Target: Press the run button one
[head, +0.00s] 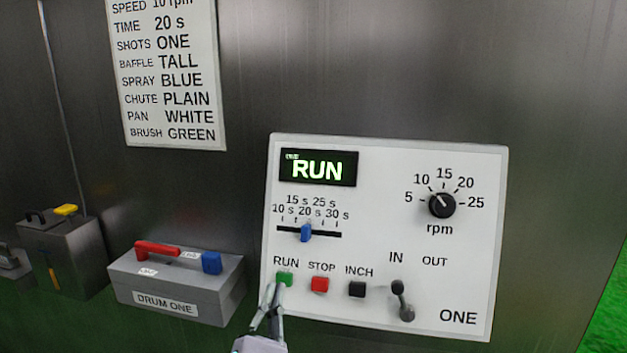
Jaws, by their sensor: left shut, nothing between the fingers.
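The control panel marked ONE (390,170) is a pale plate on the steel wall. Its green run button (285,277) sits at the lower left under the word RUN. My left gripper (280,288) is shut and empty, with its fingertips at the lower edge of the green button. The tips overlap the button in the picture and look to be touching it. The display (318,168) shows RUN in lit green letters. My right gripper is not in view.
A red stop button (320,284), a black inch button (357,289) and an IN/OUT lever (402,299) sit right of the run button. A blue slider (306,233) and an rpm knob (441,205) are above. A grey box marked DRUM ONE (178,287) juts out at left.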

